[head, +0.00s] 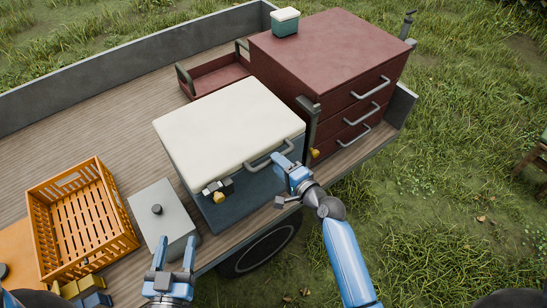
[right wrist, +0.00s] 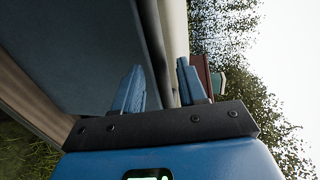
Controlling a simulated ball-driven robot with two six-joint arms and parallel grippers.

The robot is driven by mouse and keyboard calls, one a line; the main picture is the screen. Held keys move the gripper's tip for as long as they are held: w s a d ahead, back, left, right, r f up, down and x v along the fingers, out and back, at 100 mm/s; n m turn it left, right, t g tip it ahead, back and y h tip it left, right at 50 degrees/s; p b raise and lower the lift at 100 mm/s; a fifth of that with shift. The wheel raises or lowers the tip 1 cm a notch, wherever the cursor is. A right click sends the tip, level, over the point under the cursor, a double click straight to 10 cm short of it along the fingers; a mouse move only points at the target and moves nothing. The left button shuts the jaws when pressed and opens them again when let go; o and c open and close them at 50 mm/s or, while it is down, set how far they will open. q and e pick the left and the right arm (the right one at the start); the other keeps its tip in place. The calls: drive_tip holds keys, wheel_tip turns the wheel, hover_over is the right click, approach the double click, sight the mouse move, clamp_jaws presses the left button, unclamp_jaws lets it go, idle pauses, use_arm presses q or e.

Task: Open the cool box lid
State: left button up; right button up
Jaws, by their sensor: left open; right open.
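The cool box (head: 235,200) has a blue-grey body and a cream lid (head: 225,120), which lies shut on it. A grey bar handle (head: 268,154) is on the lid's front edge. My right gripper (head: 283,165) is open at the right end of this handle. In the right wrist view, the grey handle bar (right wrist: 154,45) runs up from between the open fingers, beside the cream lid edge (right wrist: 176,45). I cannot tell whether the fingers touch it.
A red tray (head: 212,76) lies behind.

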drive_tip(key=shift+x, duration=1.55)
drive_tip(key=shift+s, duration=0.1)
clamp_jaws()
